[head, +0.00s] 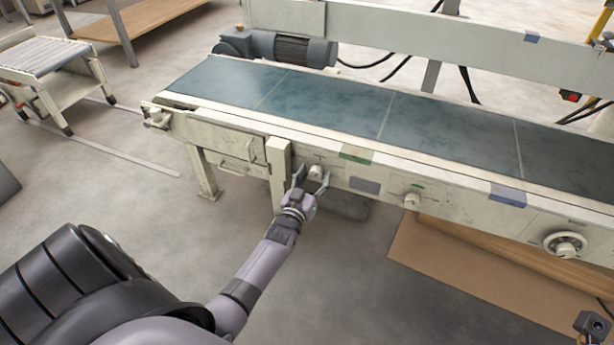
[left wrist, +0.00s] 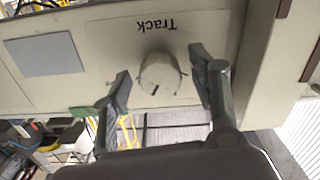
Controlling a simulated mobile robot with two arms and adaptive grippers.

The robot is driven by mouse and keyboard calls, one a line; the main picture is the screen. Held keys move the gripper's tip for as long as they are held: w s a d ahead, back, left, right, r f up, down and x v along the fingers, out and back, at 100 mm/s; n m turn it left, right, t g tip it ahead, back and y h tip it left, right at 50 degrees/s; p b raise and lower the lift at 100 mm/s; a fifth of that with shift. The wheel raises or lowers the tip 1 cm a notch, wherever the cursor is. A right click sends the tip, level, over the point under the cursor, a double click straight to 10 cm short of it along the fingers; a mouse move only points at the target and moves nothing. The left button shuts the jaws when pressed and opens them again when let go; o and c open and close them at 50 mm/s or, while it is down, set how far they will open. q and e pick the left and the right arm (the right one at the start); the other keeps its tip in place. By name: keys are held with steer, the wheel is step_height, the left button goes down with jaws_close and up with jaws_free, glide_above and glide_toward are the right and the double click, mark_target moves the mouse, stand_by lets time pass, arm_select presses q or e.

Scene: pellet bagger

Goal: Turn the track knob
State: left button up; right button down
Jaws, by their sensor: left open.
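The track knob (left wrist: 160,74) is a small cream knob on the front side panel of the conveyor, under the printed word "Track" in the left wrist view. In the head view the knob (head: 316,172) shows just beyond my left gripper (head: 312,183). My left gripper is open, and in the left wrist view its fingers (left wrist: 161,86) stand on either side of the knob, with gaps visible on both sides. How deep the fingertips reach along the knob I cannot tell. My right gripper is not clearly in view.
Another small knob (head: 412,201) and a round handwheel (head: 565,244) sit further right on the same panel. A post (head: 278,172) stands left of the track knob. The green belt (head: 330,101) runs above. Open floor lies in front.

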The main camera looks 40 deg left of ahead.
arm_select(q)
steer(key=v, duration=1.1)
steer(key=shift+w+d, duration=0.1)
